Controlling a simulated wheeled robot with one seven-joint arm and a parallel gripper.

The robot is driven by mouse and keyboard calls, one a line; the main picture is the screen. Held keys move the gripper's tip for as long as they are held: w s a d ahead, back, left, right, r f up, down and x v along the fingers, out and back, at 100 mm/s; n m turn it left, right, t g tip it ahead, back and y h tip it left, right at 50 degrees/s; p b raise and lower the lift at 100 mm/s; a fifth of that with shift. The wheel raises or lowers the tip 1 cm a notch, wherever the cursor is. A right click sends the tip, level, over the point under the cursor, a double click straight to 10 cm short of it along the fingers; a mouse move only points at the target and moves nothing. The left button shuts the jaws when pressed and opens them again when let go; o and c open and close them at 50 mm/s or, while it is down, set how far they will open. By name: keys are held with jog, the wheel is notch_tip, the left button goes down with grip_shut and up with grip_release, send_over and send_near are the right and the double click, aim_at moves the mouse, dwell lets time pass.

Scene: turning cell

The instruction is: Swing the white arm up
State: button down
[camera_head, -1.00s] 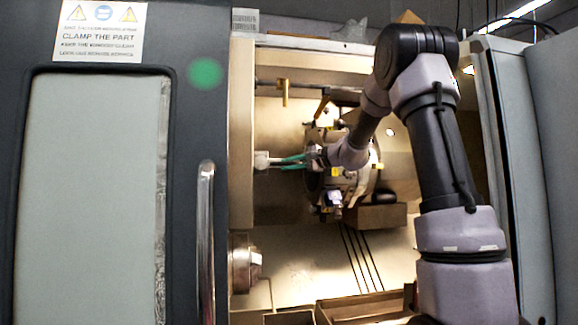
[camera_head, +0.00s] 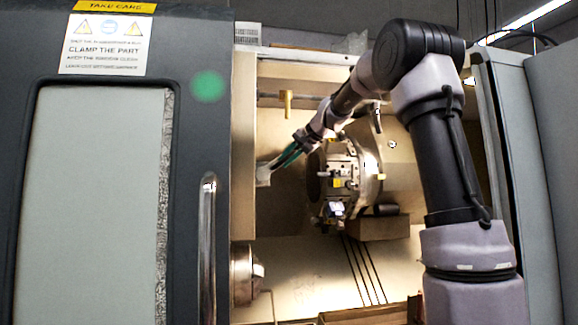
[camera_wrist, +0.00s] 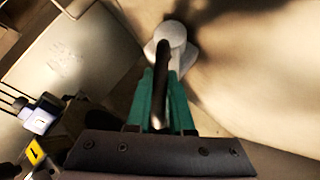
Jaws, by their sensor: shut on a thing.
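The white arm (camera_head: 263,175) is on the left wall inside the machine, and its white rounded hub (camera_wrist: 171,36) shows at the top of the wrist view. A dark bar (camera_wrist: 161,78) runs from this hub down between my green fingers and seems to be part of the arm. My gripper (camera_head: 284,158) is shut on this bar, with the green fingers (camera_wrist: 150,100) on both sides of it. In the head view my gripper slants up and right from the hub. The bar itself is hardly visible there.
A round turret (camera_head: 345,180) with tool holders stands just right of my gripper. A brass fitting (camera_head: 286,103) hangs above. A chuck (camera_head: 242,275) sits lower left. The grey door (camera_head: 205,240) with its handle borders the opening on the left. The space low in the middle is free.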

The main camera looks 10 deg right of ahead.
jog(key=shift+a+r+n+h, duration=0.3)
jog(key=shift+a+r+h, duration=0.15)
jog(key=shift+r+h, duration=0.2)
jog(key=shift+f, duration=0.1)
jog(key=c, duration=0.8)
grip_release()
jog(key=v, duration=1.1)
jog(key=shift+w, duration=0.15)
